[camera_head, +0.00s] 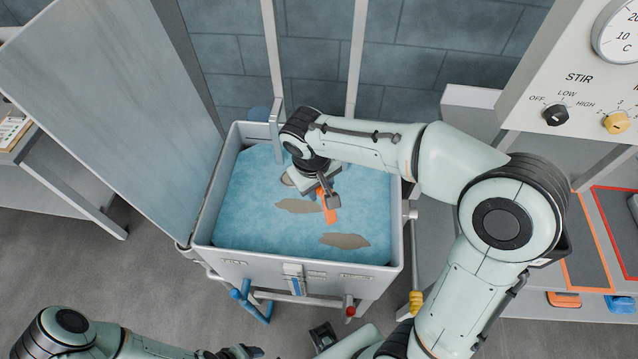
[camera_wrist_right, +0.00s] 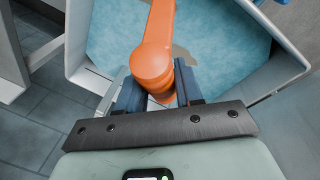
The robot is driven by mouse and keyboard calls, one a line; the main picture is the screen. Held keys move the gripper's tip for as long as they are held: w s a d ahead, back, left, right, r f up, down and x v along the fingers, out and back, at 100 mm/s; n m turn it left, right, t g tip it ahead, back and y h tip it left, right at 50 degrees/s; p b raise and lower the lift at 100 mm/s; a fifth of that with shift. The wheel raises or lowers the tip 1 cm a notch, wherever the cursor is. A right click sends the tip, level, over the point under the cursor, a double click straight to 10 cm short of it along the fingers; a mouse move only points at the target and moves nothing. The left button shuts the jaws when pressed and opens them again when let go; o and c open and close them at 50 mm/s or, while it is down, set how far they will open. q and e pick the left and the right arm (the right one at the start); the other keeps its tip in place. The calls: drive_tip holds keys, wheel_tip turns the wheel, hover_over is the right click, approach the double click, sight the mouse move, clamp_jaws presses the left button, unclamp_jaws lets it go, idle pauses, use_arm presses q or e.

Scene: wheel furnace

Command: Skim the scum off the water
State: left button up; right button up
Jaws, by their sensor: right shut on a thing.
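The open tank (camera_head: 300,262) holds blue water (camera_head: 260,225). Brown scum patches float on it: one in the middle (camera_head: 298,206), one near the front right (camera_head: 345,241). A brownish shape, partly behind my wrist, shows at the upper left of the gripper. My right gripper (camera_head: 325,192) is over the water, shut on the orange handle (camera_wrist_right: 153,60) of a tool. The handle also shows in the head view (camera_head: 329,209). The tool's working end cannot be made out. My left gripper (camera_head: 240,352) is at the bottom edge, partly cut off, away from the tank.
The tank's large grey lid (camera_head: 110,90) stands open on the left. A control panel (camera_head: 575,85) with a STIR knob (camera_head: 556,115) and a dial is at the upper right. A bench with outlined mats (camera_head: 588,248) is on the right. Floor shows left of the tank.

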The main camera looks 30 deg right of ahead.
use_arm(q)
wheel_tip(320, 180, down, 12)
drive_tip(key=s+b, duration=0.2)
drive_tip(key=b, duration=1)
drive_tip(key=shift+s+f, duration=0.2)
drive_tip(key=shift+s, duration=0.15)
use_arm(e)
wheel_tip(320, 180, down, 17)
drive_tip(key=shift+r, duration=0.1)
wheel_tip(320, 180, up, 17)
drive_tip(key=p, duration=1.2)
drive_tip(key=shift+f, duration=0.2)
use_arm(q)
wheel_tip(320, 180, up, 12)
drive_tip(key=w, duration=0.2)
drive_tip(key=shift+w, duration=0.2)
use_arm(e)
drive_tip(key=shift+s, duration=0.1)
